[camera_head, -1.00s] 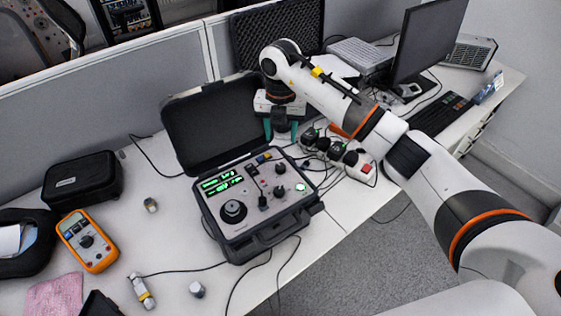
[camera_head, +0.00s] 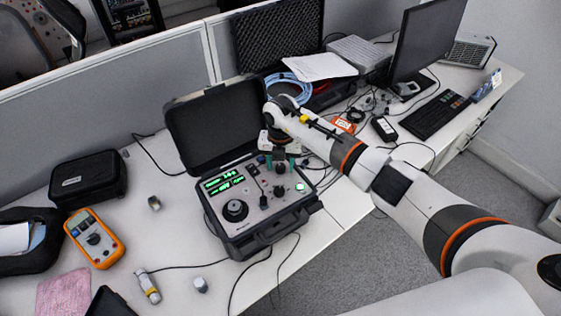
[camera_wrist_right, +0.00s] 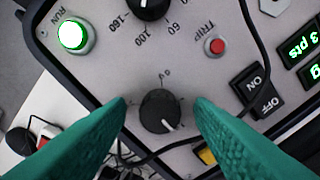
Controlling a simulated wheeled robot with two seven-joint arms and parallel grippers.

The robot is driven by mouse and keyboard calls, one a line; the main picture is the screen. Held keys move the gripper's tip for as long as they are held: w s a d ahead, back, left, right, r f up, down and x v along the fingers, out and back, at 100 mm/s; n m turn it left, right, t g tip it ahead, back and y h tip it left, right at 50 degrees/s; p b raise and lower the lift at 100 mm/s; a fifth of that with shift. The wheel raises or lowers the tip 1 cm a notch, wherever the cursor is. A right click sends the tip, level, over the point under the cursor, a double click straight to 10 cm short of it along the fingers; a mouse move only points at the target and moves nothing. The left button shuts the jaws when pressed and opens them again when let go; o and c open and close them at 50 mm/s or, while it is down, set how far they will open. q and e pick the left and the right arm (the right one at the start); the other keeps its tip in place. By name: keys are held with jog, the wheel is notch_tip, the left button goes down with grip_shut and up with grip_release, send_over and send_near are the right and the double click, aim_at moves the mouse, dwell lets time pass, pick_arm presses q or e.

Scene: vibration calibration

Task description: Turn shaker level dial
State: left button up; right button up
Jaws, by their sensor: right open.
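The shaker control case (camera_head: 262,238) stands open on the desk, its panel facing up with green displays, a large black dial (camera_head: 235,210) and smaller knobs. My right gripper (camera_head: 279,164) is over the panel's far right part, pointing down. In the right wrist view its green fingers (camera_wrist_right: 160,112) are open on either side of a small black knob (camera_wrist_right: 158,108) with a white pointer line, with gaps on both sides. Another black knob (camera_wrist_right: 148,5) with a numbered scale is cut off at the top. I cannot read which knob is the shaker level dial. My left gripper is not in view.
On the panel are a lit green RUN button (camera_wrist_right: 73,35), a red TRIP button (camera_wrist_right: 215,46) and an ON/OFF switch (camera_wrist_right: 257,92). The raised lid (camera_head: 213,128) stands behind the panel. An orange multimeter (camera_head: 94,238) lies left. Cables run around the case.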

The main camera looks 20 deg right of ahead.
jog(key=shift+c, duration=0.5)
jog(key=c, duration=0.9)
